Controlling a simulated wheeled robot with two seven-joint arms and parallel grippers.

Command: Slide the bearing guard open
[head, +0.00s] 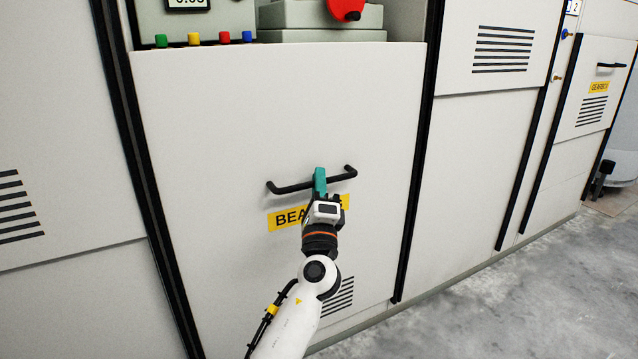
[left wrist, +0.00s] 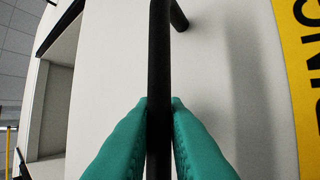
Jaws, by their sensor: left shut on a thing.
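The bearing guard (head: 220,110) is a large pale panel between two black vertical rails. A black bar handle (head: 292,187) runs across it, above a yellow label (head: 283,219) that my gripper partly covers. My left gripper (head: 320,178), with teal fingers, is shut on the handle near its middle. In the left wrist view the teal fingers (left wrist: 159,110) press on both sides of the black handle (left wrist: 160,60). The yellow label (left wrist: 300,70) shows at the right there. My right gripper is not in view.
Above the guard is an opening with colored buttons (head: 205,39), a grey housing (head: 320,17) and a red part (head: 345,8). To the right stand another panel (head: 490,110) and a gearbox guard (head: 597,90). The concrete floor (head: 480,310) at lower right is clear.

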